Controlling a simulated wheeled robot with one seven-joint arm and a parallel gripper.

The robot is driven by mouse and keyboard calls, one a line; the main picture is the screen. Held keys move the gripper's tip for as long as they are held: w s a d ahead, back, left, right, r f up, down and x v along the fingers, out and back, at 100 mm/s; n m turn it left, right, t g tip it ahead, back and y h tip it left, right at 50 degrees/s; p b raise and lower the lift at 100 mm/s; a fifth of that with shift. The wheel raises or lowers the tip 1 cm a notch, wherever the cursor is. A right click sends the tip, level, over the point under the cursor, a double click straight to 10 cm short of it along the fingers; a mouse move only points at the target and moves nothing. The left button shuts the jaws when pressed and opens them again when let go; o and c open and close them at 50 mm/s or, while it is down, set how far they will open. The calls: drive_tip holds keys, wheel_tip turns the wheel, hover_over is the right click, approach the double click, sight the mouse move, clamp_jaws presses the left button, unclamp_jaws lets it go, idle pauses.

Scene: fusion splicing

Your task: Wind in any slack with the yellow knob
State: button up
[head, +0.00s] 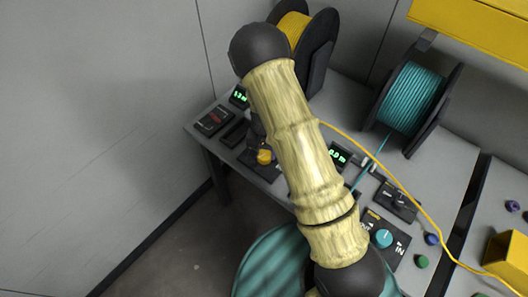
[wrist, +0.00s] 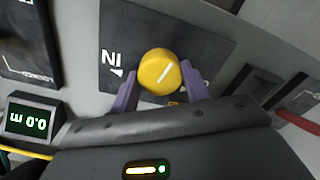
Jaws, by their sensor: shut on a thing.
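The yellow knob (wrist: 159,72) sits on a dark panel marked "IN" in the wrist view, its white pointer line slanting up and right. My gripper (wrist: 158,88) has its two purple fingers on either side of the knob, shut on it. In the head view the yellow knob (head: 264,157) shows low on the left part of the bench, beside my arm. Much of my gripper is hidden there. The yellow reel (head: 292,29) stands behind, partly covered by my arm. A yellow line (head: 385,172) runs from behind my arm to the right.
A small display (wrist: 28,122) reads 0.0 m upside down in the wrist view. A teal reel (head: 411,97) stands at the back right, with a teal knob (head: 383,238) on a panel in front. A yellow box (head: 508,258) is at the right edge. Open floor lies left of the bench.

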sight(264, 154)
drive_tip(key=shift+m, duration=1.1)
drive_tip(key=o, duration=1)
drive_tip(key=shift+w+r, duration=0.1)
drive_tip(key=shift+r, duration=0.45)
wheel_tip(264, 154, up, 16)
drive_tip(key=shift+r, duration=0.2)
